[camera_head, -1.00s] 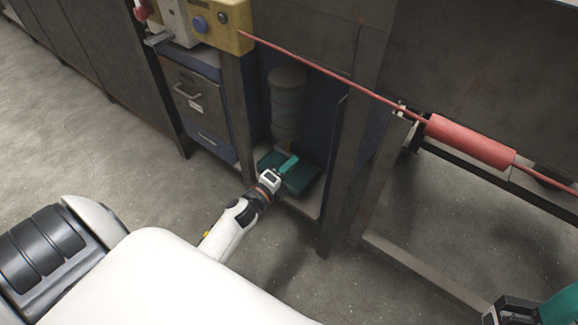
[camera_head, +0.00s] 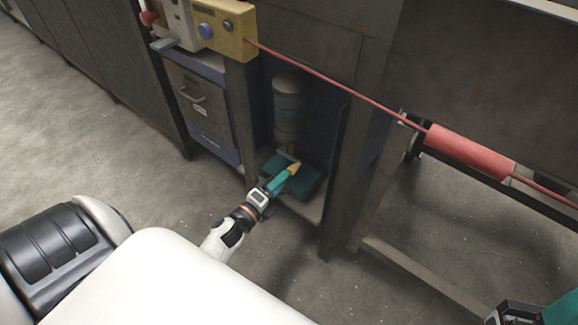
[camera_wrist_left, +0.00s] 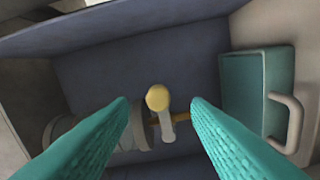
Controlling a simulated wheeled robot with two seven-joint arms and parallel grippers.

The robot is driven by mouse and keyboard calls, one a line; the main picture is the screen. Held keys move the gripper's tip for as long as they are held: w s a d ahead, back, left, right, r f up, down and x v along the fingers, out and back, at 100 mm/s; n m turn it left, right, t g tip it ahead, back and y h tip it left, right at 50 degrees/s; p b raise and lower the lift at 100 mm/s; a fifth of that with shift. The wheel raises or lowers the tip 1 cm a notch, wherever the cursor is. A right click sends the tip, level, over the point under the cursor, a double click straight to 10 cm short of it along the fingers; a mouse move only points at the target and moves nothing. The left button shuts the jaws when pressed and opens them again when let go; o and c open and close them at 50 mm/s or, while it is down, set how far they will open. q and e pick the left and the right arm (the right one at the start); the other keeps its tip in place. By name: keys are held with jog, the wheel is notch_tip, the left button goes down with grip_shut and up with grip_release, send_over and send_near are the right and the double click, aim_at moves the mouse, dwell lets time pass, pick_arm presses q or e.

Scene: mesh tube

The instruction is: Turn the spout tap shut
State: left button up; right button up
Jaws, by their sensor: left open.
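The spout tap, with a round yellow knob (camera_wrist_left: 157,97) and a grey stem, shows in the left wrist view between my two teal fingers. In the head view its yellow part (camera_head: 294,168) shows just past my fingertips. My left gripper (camera_head: 284,180) is open, its fingers on either side of the tap and apart from it in the left wrist view. A grey cylindrical tank (camera_head: 288,112) stands above the tap. A teal container (camera_head: 310,180) with a handle lies below it. My right gripper (camera_head: 530,312) is only partly in view at the bottom right corner.
The tank sits in a blue-lined recess between dark posts (camera_head: 350,150). A drawer cabinet (camera_head: 200,110) stands left of it, under a yellow control box (camera_head: 232,30). A red rod with a thick sleeve (camera_head: 470,152) runs across the right. The floor in front is clear.

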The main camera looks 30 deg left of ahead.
pick_arm(q)
jog(key=s, duration=0.6)
jog(key=shift+s+a+p, duration=0.15)
jog(key=shift+a+p, duration=0.1)
jog(key=shift+p, duration=0.2)
